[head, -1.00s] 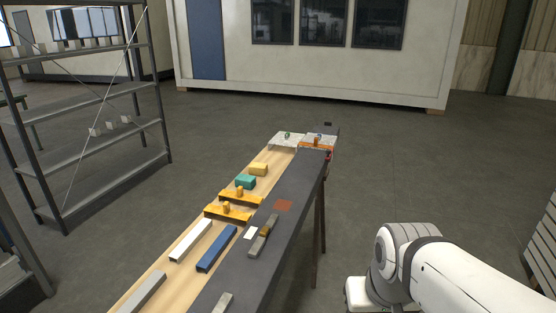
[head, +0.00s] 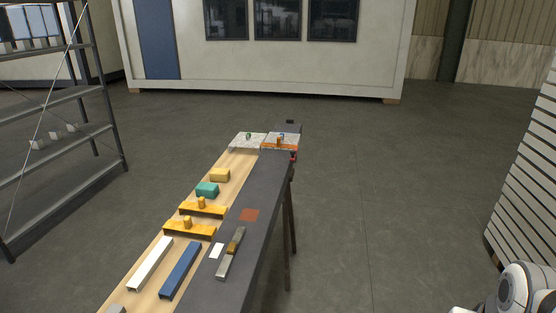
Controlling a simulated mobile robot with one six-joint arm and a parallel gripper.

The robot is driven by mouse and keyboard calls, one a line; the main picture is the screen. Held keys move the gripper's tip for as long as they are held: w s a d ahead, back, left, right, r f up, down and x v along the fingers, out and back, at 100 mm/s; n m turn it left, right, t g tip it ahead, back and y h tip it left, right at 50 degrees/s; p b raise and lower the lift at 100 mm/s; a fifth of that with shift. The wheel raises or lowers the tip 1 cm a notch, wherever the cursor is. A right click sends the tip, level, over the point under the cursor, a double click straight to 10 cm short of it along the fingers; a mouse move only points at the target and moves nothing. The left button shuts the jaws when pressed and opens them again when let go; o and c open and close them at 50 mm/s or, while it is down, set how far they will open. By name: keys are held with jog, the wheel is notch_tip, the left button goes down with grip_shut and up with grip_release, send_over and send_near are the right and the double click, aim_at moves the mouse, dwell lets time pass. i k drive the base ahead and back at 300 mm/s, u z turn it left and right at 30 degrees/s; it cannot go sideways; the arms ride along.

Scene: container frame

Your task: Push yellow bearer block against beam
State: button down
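A small yellow block (head: 220,174) lies on the light wooden strip of a long narrow bench, toward its far end. A teal block (head: 207,189) sits just nearer than it, with a small gap that I cannot judge well. A long dark grey surface (head: 262,195) runs along the right of the wooden strip; I cannot tell whether it is the beam. The yellow block looks apart from its edge. My gripper is out of view; only a white part of my arm shows at the lower right corner.
Two orange-yellow pieces with knobs (head: 203,209), a white bar (head: 151,263) and a blue bar (head: 181,270) lie nearer on the wood. A grey bar with a brown middle (head: 231,253) lies on the dark surface.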

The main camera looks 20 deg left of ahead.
aim_at(217, 175)
jog(key=i, duration=2.8)
jog(key=u, duration=2.9)
jog(key=i, duration=1)
jog(key=z, duration=0.05)
